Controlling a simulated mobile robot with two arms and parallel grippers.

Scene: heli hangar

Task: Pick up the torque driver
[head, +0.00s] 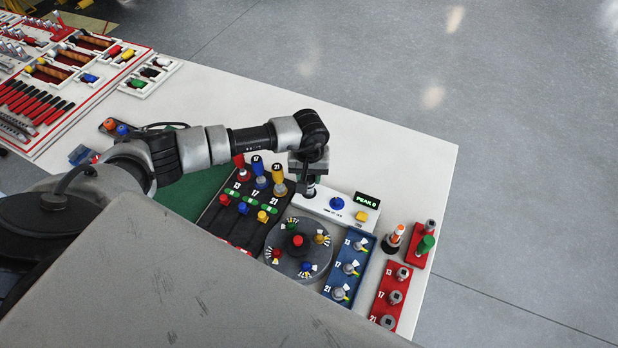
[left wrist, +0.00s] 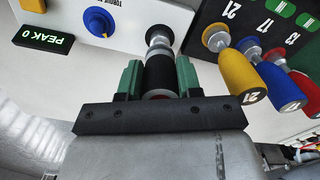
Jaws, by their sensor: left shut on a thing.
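My left gripper (head: 308,175) is shut on a black-bodied tool with a silver end (left wrist: 160,68), which looks like the torque driver. In the left wrist view, the green finger pads of the gripper (left wrist: 160,80) press on both sides of its black body. Its silver end points away from the gripper, over the left part of the white torque tester (head: 357,224). I cannot tell whether it still touches the tester. In the head view the gripper hides most of the tool. My right gripper is not in view.
Red, blue and yellow (head: 279,181) handled drivers stand in a black rack close beside the gripper. A round grey carousel (head: 286,262), a blue tray (head: 338,283) and a red socket tray (head: 381,308) lie nearer. The table's right edge is near. Toolboxes fill the far left.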

